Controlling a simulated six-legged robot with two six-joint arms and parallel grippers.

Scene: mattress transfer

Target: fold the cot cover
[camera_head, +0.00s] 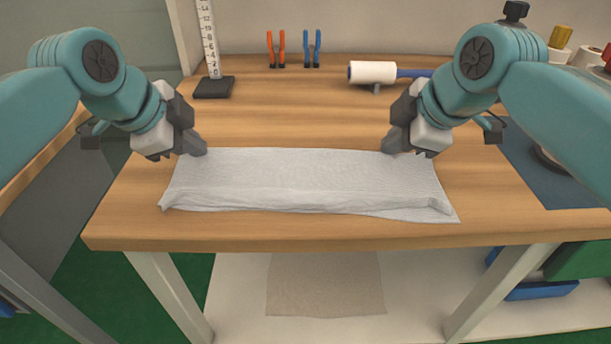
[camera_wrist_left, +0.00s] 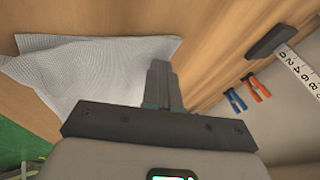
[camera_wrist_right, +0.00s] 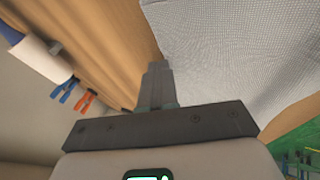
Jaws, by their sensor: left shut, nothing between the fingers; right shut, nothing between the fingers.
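The cot cover (camera_head: 305,175) is a pale grey-white woven cloth. It lies on the wooden table as a wide, folded strip with a rumpled front edge and a loose corner at the front right. It also shows in the left wrist view (camera_wrist_left: 85,75) and the right wrist view (camera_wrist_right: 235,50). My left gripper (camera_head: 197,148) is shut and empty at the cover's back left corner. My right gripper (camera_head: 392,148) is shut and empty at its back right corner. Whether the fingertips touch the cloth is hard to tell.
Behind the cover stand a ruler on a dark base (camera_head: 214,87), orange clamps (camera_head: 276,50), blue clamps (camera_head: 312,48) and a white roller (camera_head: 373,72) with a blue handle. A dark blue mat (camera_head: 545,165) lies at right.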

